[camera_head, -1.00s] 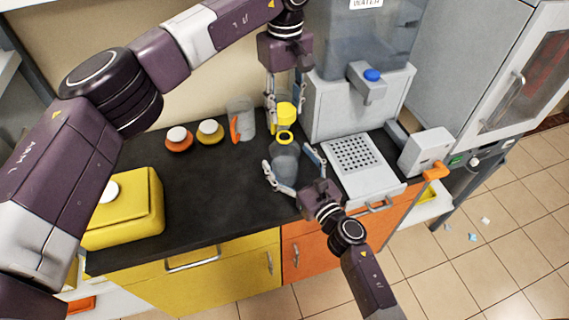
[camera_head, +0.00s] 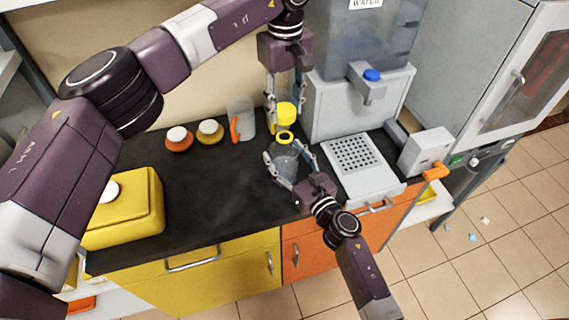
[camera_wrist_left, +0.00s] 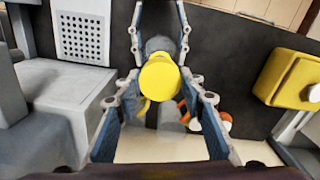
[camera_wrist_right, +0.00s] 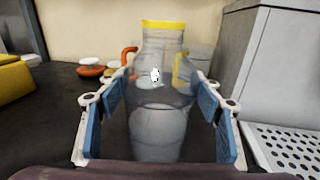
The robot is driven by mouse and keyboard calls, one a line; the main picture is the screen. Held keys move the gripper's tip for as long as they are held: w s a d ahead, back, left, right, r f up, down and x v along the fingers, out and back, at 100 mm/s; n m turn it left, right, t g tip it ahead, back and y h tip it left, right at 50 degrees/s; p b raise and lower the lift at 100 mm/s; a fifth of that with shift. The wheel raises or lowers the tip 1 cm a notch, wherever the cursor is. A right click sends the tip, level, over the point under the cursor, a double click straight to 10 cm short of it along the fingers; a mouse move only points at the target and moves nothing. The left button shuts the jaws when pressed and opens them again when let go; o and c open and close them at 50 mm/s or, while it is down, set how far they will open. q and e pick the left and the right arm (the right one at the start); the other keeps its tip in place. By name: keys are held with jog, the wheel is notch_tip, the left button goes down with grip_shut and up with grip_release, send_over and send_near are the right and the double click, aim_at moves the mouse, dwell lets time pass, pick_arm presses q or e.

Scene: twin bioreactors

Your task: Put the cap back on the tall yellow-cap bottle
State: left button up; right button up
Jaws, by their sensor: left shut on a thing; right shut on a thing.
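The tall bottle (camera_head: 284,170) is clear grey with a yellow ring around its dark open mouth. It stands upright on the black counter. My right gripper (camera_head: 288,160) is shut around its body; the bottle also fills the middle of the right wrist view (camera_wrist_right: 160,130). The yellow cap (camera_head: 286,115) is in my left gripper (camera_head: 285,105), which points down and is shut on it. In the head view the cap appears just above and behind the bottle mouth. In the left wrist view the cap (camera_wrist_left: 160,80) covers much of the bottle, so the gap between them cannot be told.
A clear jug with an orange handle (camera_head: 235,128) stands behind, left of the cap. An orange lid (camera_head: 179,141) and a yellow lid (camera_head: 210,134) sit farther left. A yellow box (camera_head: 130,215) is at the counter's left. The water dispenser (camera_head: 340,105) and perforated plate (camera_head: 355,155) are right.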

aim_at(284, 136)
jog(key=c, duration=0.4)
pick_arm(q)
jog(key=shift+f, duration=2.5)
pick_arm(e)
jog(key=shift+o, duration=0.2)
pick_arm(q)
jog(key=shift+f, duration=0.9)
jog(key=shift+f, duration=0.5)
pick_arm(e)
grip_shut()
pick_arm(q)
jog(key=m, duration=0.9)
jog(key=shift+a+m, duration=0.1)
jog(key=shift+m, duration=0.3)
jog(key=m, duration=0.3)
jog(key=shift+m, duration=0.3)
